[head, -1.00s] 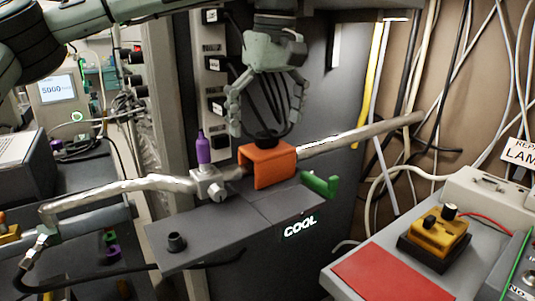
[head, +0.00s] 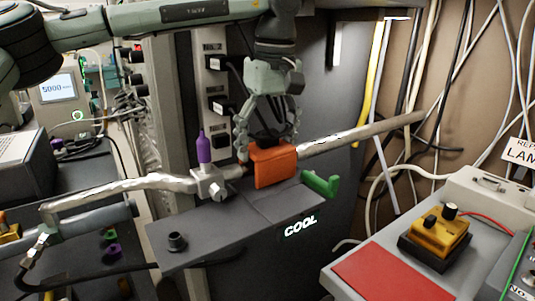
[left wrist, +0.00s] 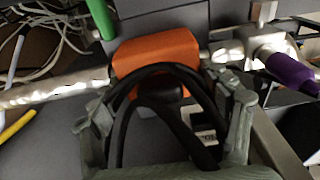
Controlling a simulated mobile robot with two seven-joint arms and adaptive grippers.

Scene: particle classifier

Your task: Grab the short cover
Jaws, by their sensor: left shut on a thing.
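The short cover, an orange curved piece (head: 274,168), sits over the silvery pipe (head: 345,140) above the grey COOL box. My left gripper (head: 268,146) comes down on it from above, its fingers on either side of the cover's upper part. It is shut on the cover. In the left wrist view the orange cover (left wrist: 155,52) lies just beyond my left fingers (left wrist: 160,95), with a dark round knob between them; black cables partly hide the contact. My right gripper is not in view.
A purple-handled valve (head: 204,150) stands on the pipe just left of the cover. A green lever (head: 320,184) is to its right. The grey COOL box (head: 240,225) lies below. A yellow device (head: 438,234) and red pad (head: 385,278) are at lower right, with cables along the wall.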

